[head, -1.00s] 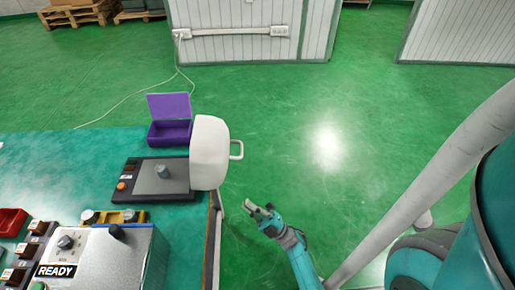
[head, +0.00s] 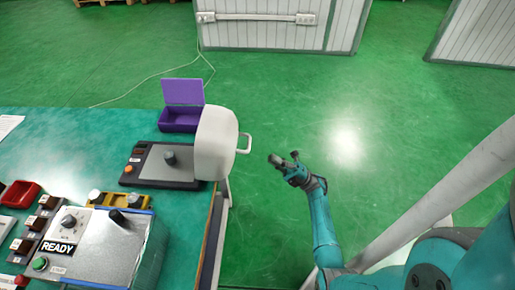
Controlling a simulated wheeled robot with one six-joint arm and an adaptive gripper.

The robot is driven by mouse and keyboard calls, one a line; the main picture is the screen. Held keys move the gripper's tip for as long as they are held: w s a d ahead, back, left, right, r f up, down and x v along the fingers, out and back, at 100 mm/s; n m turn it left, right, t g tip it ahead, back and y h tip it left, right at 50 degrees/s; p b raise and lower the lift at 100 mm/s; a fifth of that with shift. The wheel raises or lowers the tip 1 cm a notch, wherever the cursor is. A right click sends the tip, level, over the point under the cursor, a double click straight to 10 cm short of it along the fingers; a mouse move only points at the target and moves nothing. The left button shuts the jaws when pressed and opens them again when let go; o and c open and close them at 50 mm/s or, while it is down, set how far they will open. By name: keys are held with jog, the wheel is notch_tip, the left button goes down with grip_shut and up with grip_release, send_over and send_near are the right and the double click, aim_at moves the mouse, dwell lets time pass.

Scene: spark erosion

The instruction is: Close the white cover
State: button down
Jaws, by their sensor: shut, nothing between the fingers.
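The white cover (head: 215,144) stands swung up at the right edge of the dark machine plate (head: 190,184) on the teal table. Its white handle (head: 246,143) sticks out to the right, past the table edge. A grey knob (head: 170,157) on the plate is uncovered. My gripper (head: 282,160) is shut and empty, over the floor to the right of the handle. A gap shows between its fingertips and the handle.
A purple box (head: 180,122) with its lid up stands behind the plate. A grey control box marked READY (head: 95,245), a yellow block (head: 122,201) and a red tray (head: 20,193) are at the front left.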

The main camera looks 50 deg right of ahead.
send_near(234, 129)
jog(key=shift+w+a+f, duration=0.15)
jog(key=shift+f, duration=0.25)
jog(key=shift+w+a+f, duration=0.1)
jog(key=shift+w+f, duration=0.05)
jog(key=shift+f, duration=0.25)
jog(key=shift+r, duration=0.1)
